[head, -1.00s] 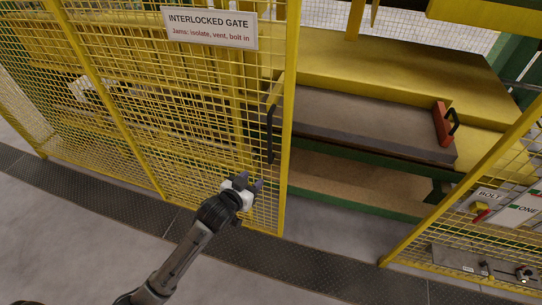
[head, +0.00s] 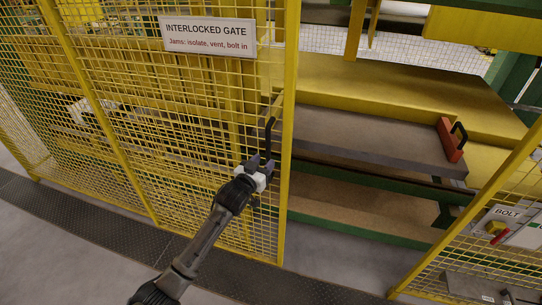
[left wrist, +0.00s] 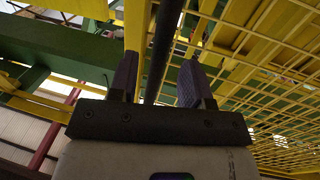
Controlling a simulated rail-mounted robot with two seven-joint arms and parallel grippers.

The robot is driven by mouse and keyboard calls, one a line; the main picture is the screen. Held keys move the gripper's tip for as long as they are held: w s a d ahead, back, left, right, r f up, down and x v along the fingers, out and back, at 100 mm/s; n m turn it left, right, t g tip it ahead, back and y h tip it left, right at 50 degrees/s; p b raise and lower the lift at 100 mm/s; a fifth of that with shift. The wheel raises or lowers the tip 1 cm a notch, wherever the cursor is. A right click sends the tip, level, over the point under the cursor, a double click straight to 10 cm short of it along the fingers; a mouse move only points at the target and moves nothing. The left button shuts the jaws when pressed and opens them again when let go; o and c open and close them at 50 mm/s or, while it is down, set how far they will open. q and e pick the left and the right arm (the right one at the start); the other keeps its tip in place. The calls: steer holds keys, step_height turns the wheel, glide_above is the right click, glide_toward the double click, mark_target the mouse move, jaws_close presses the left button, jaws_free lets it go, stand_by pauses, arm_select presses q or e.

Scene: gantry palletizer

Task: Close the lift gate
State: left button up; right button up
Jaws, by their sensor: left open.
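The lift gate is a yellow mesh panel (head: 200,125) with a sign reading "INTERLOCKED GATE" (head: 208,36). It stands open, with a wide gap between its right edge post and the mesh panel on the right. A black upright handle (head: 269,132) is on the gate near that post. My left gripper (head: 260,160) is open at the lower end of the handle. In the left wrist view, the black handle bar (left wrist: 163,45) runs between the two spread fingers (left wrist: 160,82). Whether the fingers touch the bar I cannot tell. My right gripper is not in view.
Through the gap are a grey slab (head: 370,138) with an orange block and black handle (head: 451,140), and a yellow deck (head: 410,90). A right mesh panel (head: 470,240) carries a "BOLT" plate (head: 506,214). A dark floor strip (head: 170,245) runs along the fence.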

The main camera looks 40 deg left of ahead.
mark_target(267, 159)
arm_select(q)
steer(key=shift+w+a+b, duration=0.2)
steer(key=shift+w+a, duration=0.05)
steer(key=shift+w, duration=1.1)
steer(key=shift+w+a+b, duration=0.15)
steer(key=shift+w+a, duration=0.05)
steer(key=shift+w, duration=1.15)
steer(key=shift+c, duration=0.3)
jaws_close()
